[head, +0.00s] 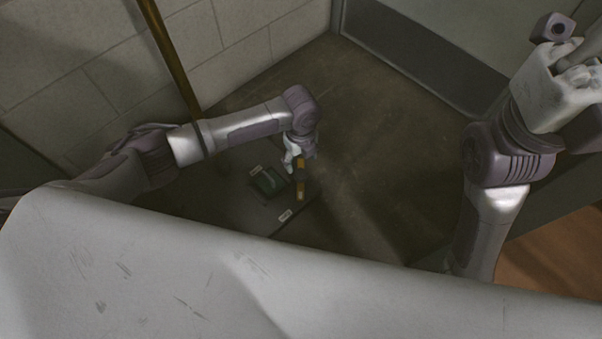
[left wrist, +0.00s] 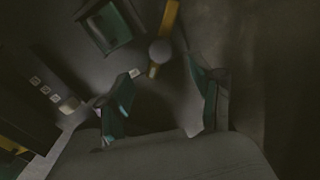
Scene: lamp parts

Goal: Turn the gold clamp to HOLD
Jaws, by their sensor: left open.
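The gold clamp (head: 300,188) is a small gold bar on a dark panel (head: 258,218) low beside the wall. In the left wrist view the gold bar (left wrist: 170,20) runs down from the top edge, with a round grey knob over it. My left gripper (head: 297,160) is just above the clamp in the head view. In the left wrist view its two fingers (left wrist: 163,72) are apart and empty, with the knob beyond and between their tips. Whether they touch it I cannot tell. My right arm's end (head: 560,55) is raised at the upper right; its fingers are not clear.
A dark green box (head: 268,182) sits on the panel left of the clamp. Small pale labels (head: 285,214) lie on the panel, too small to read. A brown upright pole (head: 170,55) stands against the block wall. Floor (head: 370,150) to the right is clear.

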